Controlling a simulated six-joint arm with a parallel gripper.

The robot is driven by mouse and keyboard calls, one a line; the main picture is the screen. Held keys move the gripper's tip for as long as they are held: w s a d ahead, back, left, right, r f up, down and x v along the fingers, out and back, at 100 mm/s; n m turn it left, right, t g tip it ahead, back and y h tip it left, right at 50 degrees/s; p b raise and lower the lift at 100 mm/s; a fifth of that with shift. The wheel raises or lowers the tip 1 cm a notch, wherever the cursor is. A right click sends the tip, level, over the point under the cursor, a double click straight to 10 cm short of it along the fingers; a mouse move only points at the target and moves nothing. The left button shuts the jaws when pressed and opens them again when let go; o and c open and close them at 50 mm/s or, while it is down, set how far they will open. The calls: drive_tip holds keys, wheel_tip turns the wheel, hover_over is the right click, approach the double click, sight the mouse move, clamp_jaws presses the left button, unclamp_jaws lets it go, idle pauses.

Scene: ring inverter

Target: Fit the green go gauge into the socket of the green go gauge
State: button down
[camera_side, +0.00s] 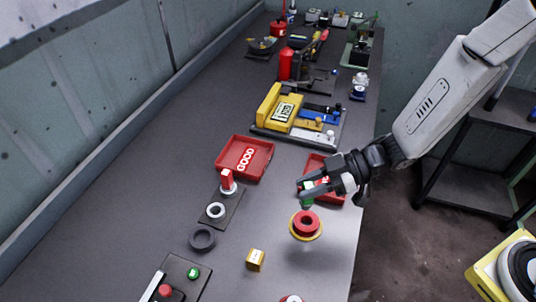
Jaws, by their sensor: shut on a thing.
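The green go gauge (308,201) is in my gripper (303,190), which is shut on it. Only a small part of the green shows below the fingers. It hangs just above a red ring piece on a yellow disc in the picture; I cannot tell whether they touch. A dark plate (232,207) to the left bears a white ring-shaped socket (216,211) that looks empty. A red gauge (227,180) stands upright at the plate's far end. The gripper is well to the right of this plate.
The red piece on a yellow disc (306,224) is below the gripper. A red GOOD tray (263,174) lies behind the plate. Another red tray (338,199) is partly hidden by my gripper. A dark ring (202,239), a yellow block (255,260) and a button panel (180,283) are in front.

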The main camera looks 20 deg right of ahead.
drive_tip(key=a+r+m+t+h, duration=0.3)
drive_tip(key=a+r+m+t, duration=0.2)
drive_tip(key=a, duration=0.4)
drive_tip(key=shift+s+r+m+t, duration=0.25)
drive_tip(key=shift+r+m+t, duration=0.05)
drive_tip(key=shift+r, duration=0.3)
drive_tip(key=w+a+f, duration=0.7)
drive_tip(key=w+f, duration=0.2)
drive_tip(key=w, duration=0.2)
drive_tip(key=shift+a+f, duration=0.15)
drive_tip(key=shift+a, duration=0.2)
idle(0.4)
